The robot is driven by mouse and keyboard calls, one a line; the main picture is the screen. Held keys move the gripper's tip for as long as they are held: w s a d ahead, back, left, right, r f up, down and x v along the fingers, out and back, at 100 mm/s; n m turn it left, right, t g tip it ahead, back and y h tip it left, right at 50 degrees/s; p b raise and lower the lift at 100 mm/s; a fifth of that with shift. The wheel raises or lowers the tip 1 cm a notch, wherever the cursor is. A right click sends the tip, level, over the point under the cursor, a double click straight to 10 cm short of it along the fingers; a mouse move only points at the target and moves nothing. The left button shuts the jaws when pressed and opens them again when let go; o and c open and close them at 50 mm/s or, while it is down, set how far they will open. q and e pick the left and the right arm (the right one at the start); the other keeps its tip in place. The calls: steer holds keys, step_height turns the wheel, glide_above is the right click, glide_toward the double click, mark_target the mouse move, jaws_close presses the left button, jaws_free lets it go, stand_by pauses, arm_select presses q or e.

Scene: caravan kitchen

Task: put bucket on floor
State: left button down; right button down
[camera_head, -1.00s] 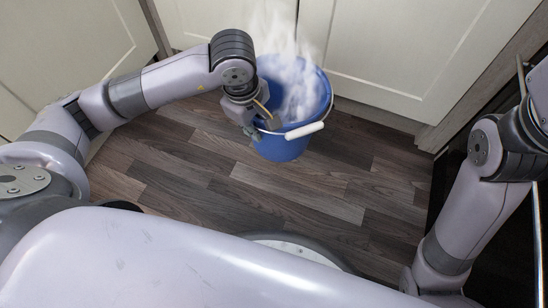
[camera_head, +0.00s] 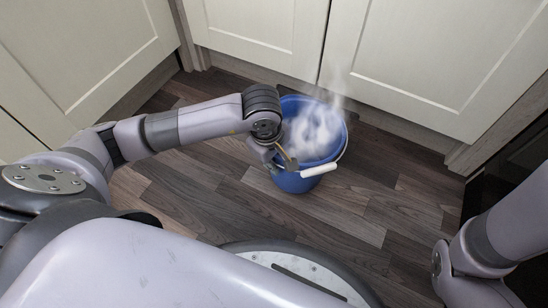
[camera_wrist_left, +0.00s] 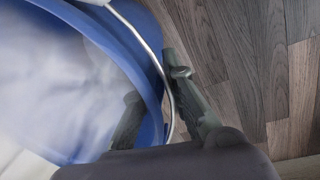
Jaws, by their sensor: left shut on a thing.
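The blue bucket (camera_head: 294,184) is close to the wooden floor (camera_head: 360,226), upright or nearly so; I cannot tell if its base touches. White vapour or foam fills its mouth and rises from it. Its wire handle with a white grip (camera_head: 319,170) hangs down at the front right. My left gripper (camera_head: 281,163) is shut on the bucket's near-left rim. In the left wrist view, the gripper (camera_wrist_left: 158,98) has one finger inside the bucket (camera_wrist_left: 112,36) and one outside, with the wall and handle wire between them. My right gripper is not in view.
Cream cabinet doors (camera_head: 400,55) stand behind the bucket, with more cabinets at the left (camera_head: 75,50). A dark appliance front (camera_head: 505,165) is at the right. Bare floor lies in front and to the right of the bucket.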

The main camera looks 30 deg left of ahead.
arm_select(q)
step_height(320, 180, down, 4)
steer(key=shift+w+r+b, duration=0.1)
steer(key=shift+w+b, duration=0.05)
steer(key=shift+b, duration=1.1)
steer(key=c, duration=2.1)
jaws_free()
steer(key=shift+f, duration=0.2)
steer(key=o, duration=0.4)
steer(key=shift+o, duration=0.2)
steer(key=shift+r, duration=0.1)
